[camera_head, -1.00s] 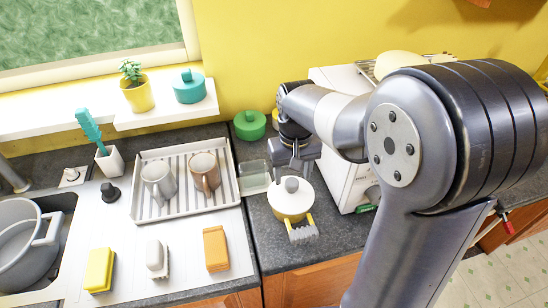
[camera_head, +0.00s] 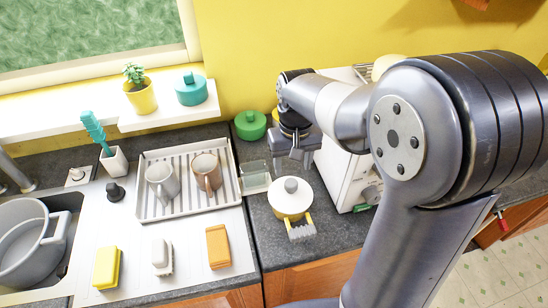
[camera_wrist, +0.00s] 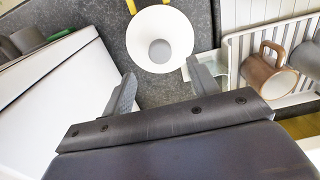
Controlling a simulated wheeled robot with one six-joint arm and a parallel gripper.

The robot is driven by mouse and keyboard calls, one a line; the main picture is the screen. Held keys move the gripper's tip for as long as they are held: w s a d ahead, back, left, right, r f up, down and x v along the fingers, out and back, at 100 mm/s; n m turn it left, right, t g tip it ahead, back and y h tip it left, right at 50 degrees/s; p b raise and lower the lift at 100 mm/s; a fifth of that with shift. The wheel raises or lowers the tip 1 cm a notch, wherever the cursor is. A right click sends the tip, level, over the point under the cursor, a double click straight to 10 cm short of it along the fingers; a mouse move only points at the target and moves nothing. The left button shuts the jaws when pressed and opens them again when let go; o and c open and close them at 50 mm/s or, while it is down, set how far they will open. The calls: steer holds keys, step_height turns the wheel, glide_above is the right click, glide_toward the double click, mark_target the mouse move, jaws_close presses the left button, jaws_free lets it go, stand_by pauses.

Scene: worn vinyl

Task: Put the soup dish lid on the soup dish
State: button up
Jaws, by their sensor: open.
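The soup dish (camera_head: 290,214) is a yellow bowl on the dark counter, right of the sink area. The white soup dish lid (camera_head: 280,193) with its grey knob covers the top of the dish and looks about level. In the wrist view the lid (camera_wrist: 143,42) shows as a white disc with the knob near its middle, ahead of my fingers. It hides most of the dish. My gripper (camera_head: 290,157) is open and empty, above and behind the lid, apart from it. Its two fingers also show in the wrist view (camera_wrist: 161,80), spread apart.
A white appliance (camera_head: 345,165) stands close to the right of my gripper. A glass container (camera_head: 255,178) and a green lidded pot (camera_head: 250,125) are to the left and behind. A rack (camera_head: 160,210) holds two mugs.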

steer(key=shift+r+p, duration=0.35)
steer(key=shift+r, duration=0.25)
step_height(320, 180, up, 11)
steer(key=b, duration=0.1)
steer(key=shift+f, duration=0.15)
stand_by(0.4)
step_height(320, 180, down, 12)
stand_by(0.5)
stand_by(0.4)
